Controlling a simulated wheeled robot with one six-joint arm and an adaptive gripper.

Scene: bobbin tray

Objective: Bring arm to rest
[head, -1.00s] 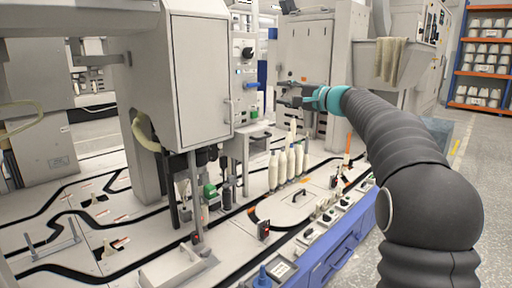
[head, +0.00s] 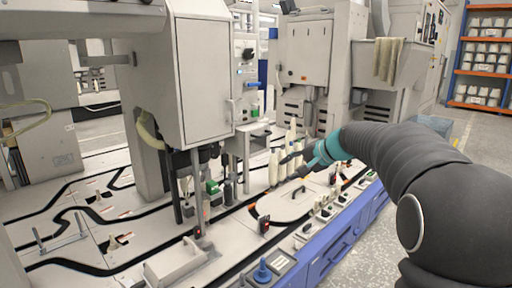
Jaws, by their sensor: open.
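My arm (head: 420,170), in a dark grey ribbed sleeve, comes in from the right edge and reaches left over the machine bed. My gripper (head: 284,168) is at its end, beyond a teal wrist collar (head: 328,150). The gripper is open, small in the view and low beside a row of cream bobbins (head: 273,168). It overlaps some of the bobbins in the picture; I cannot tell whether it touches them. No object shows between its fingers.
The machine bed (head: 110,215) has black curved tracks and small posts. A tall grey cabinet (head: 205,85) stands left of my gripper. Blue panels (head: 335,245) line the bed's front edge. Grey floor (head: 480,150) and an orange-framed shelf (head: 485,60) are at the right.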

